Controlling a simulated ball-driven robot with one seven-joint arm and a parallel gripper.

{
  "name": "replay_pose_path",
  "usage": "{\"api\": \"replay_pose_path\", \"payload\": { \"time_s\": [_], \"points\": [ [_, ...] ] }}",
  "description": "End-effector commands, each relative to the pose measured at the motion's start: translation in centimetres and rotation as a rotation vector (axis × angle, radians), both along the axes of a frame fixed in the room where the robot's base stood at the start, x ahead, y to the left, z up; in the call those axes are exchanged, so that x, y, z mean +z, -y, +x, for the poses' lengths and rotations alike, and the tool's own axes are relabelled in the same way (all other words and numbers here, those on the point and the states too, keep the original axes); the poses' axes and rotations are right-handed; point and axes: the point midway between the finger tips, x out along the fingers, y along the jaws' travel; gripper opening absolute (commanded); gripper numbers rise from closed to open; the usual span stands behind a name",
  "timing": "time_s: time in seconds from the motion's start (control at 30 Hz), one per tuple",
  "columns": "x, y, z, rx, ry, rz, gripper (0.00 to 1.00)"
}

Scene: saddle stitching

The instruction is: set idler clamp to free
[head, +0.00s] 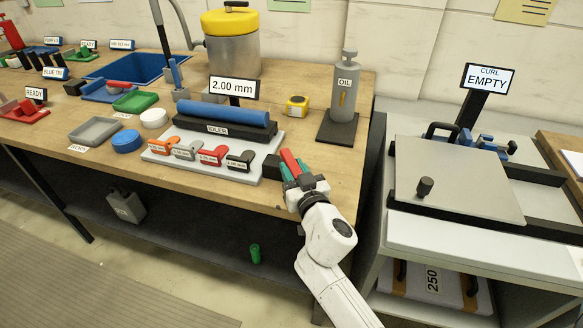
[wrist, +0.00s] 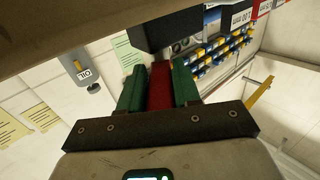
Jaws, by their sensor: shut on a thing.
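The idler (head: 225,127) is a dark block with a blue roller (head: 222,112) on a light plate, under a sign reading 2.00 mm (head: 233,88). A red lever (head: 290,160) stands at its right end; I take it for the idler clamp. My gripper (head: 292,167) has green fingers on both sides of the lever and is shut on it. In the wrist view, the red lever (wrist: 160,85) runs between the green fingers towards a dark block (wrist: 165,28). The fingers hide part of the lever, and any marking for free is not visible.
Orange, grey, red and black tags (head: 213,154) lie along the plate's front. An oil can (head: 343,90) stands behind my gripper, with a yellow tape measure (head: 297,105) left of it. A press signed CURL EMPTY (head: 450,175) is to the right.

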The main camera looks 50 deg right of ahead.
Motion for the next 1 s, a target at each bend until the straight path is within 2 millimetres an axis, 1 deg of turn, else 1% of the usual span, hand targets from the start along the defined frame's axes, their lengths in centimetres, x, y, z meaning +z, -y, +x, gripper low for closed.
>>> {"api": "replay_pose_path", "payload": {
  "time_s": [0.5, 0.53, 0.73, 1.0],
  "points": [
    [-0.11, -0.03, 0.02, 0.018, -0.002, 0.001, 0.00],
    [-0.12, -0.02, 0.01, 0.018, -0.001, 0.002, 0.33],
    [-0.09, 0.01, -0.01, 0.017, -0.001, 0.001, 0.52],
    [-0.10, -0.02, -0.13, 0.016, -0.001, 0.001, 0.53]
  ]
}}
